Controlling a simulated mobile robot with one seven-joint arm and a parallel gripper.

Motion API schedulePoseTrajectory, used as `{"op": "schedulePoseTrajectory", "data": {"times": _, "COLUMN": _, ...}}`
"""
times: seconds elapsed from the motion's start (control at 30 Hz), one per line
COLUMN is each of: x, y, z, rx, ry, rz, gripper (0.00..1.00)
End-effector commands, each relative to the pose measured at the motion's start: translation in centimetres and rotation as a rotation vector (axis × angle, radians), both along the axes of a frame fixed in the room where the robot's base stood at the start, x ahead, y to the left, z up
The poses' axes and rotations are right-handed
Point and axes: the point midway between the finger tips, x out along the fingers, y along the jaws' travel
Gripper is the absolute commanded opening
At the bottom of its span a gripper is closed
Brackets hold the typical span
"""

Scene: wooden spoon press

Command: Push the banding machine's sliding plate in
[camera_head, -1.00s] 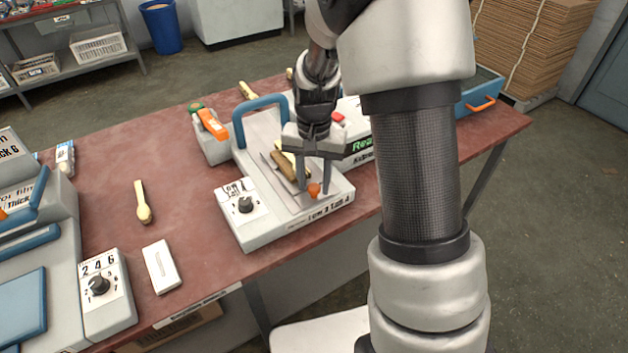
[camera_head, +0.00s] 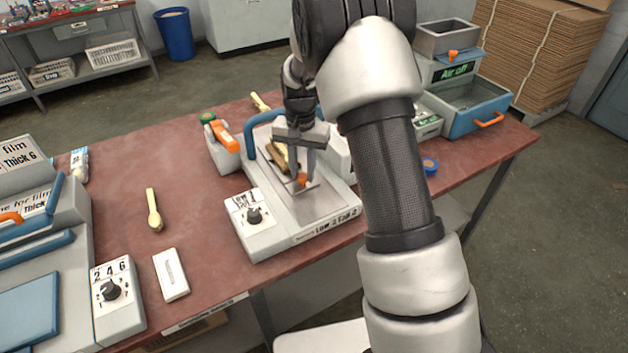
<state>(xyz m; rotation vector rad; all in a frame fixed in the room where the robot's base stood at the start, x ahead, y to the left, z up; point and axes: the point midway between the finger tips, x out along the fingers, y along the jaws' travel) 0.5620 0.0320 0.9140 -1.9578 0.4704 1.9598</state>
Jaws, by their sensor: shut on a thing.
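The banding machine (camera_head: 280,236) is a light grey box on the red-brown table with a dial at its front left and a blue handle (camera_head: 251,140) behind. Its sliding plate (camera_head: 294,190) is a thin metal sheet with an orange knob (camera_head: 302,180) at its front end. Brown and pale wooden pieces (camera_head: 281,158) lie on the plate, partly hidden by my gripper. My gripper (camera_head: 302,177) points down, shut on the orange knob. Bare metal bed shows in front of the plate.
A wooden spoon (camera_head: 154,212) and a white box (camera_head: 171,275) lie left of the machine. An orange-handled tape dispenser (camera_head: 224,138) stands at its back left. A blue tape roll (camera_head: 430,166) and a blue-grey machine (camera_head: 478,108) are at the right.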

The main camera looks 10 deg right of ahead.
Motion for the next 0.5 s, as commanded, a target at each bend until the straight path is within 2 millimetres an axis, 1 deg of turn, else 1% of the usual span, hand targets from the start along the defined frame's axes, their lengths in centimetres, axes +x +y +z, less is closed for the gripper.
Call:
{"op": "schedulePoseTrajectory", "data": {"times": 0.03, "x": 1.2, "y": 0.4, "z": 0.2, "rx": 0.0, "ry": -0.004, "rz": 0.001, "gripper": 0.0}}
{"op": "schedulePoseTrajectory", "data": {"times": 0.2, "x": 3.9, "y": 1.3, "z": 0.1, "rx": 0.0, "ry": -0.004, "rz": 0.002, "gripper": 0.0}}
{"op": "schedulePoseTrajectory", "data": {"times": 0.3, "x": 5.1, "y": 1.7, "z": 0.1, "rx": 0.0, "ry": -0.004, "rz": 0.002, "gripper": 0.0}}
{"op": "schedulePoseTrajectory", "data": {"times": 0.5, "x": 6.3, "y": 2.1, "z": 0.1, "rx": 0.0, "ry": -0.004, "rz": 0.0, "gripper": 0.0}}
